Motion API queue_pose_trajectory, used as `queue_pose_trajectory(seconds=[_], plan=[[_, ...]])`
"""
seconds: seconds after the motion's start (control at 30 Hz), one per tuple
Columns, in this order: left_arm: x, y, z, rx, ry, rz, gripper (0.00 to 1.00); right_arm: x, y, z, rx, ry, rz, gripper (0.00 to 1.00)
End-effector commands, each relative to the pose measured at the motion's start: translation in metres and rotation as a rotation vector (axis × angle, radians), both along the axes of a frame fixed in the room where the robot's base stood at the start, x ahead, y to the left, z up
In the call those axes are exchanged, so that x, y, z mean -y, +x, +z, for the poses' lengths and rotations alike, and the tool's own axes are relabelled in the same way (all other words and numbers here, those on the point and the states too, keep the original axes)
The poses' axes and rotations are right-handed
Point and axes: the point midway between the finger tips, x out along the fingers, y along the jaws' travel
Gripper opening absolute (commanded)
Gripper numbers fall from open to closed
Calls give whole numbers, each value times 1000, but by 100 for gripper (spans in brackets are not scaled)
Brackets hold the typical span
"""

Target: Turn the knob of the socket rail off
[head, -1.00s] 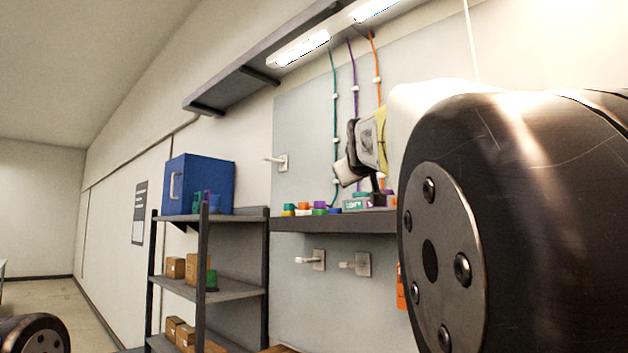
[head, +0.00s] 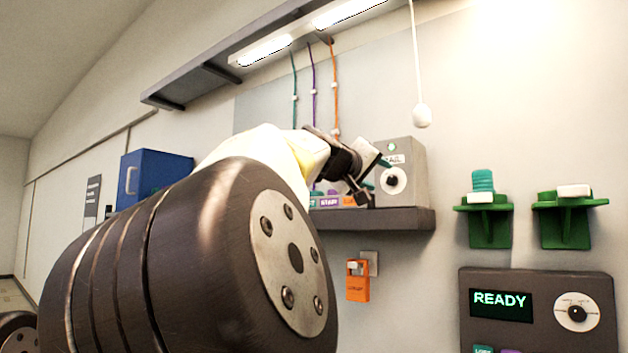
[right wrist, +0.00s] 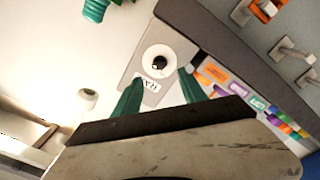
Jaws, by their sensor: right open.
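The socket rail (head: 412,165) is a grey box on the right end of the dark shelf, with a partly hidden label ending in "AIL" and a small green light. Its knob (head: 392,181) is a black pointer on a round white dial. My right gripper (head: 375,175) is just left of the knob in the head view. In the right wrist view its two teal fingers (right wrist: 160,78) are spread, with the knob (right wrist: 159,62) seen between and beyond their tips. The fingers appear apart from the knob. My left gripper is out of view.
The dark shelf (head: 405,220) holds coloured labelled blocks beside the box. An orange tag (head: 357,282) hangs below it. A pull cord with a white end (head: 421,115) hangs nearby. Green brackets (head: 487,222) and a READY panel (head: 530,330) are at right.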

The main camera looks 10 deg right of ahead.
Motion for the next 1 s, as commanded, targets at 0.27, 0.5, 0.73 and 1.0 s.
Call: queue_pose_trajectory(seconds=[0.27, 0.5, 0.73, 1.0], plan=[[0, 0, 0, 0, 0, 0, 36, 36, 29, 0, 1, 2, 0, 49], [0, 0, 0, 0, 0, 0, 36, 48, 39, 0, 2, 2, 1, 49], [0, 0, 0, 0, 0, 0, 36, 48, 40, 0, 1, 2, 2, 49], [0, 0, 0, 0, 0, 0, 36, 48, 40, 0, 1, 2, 2, 4]])
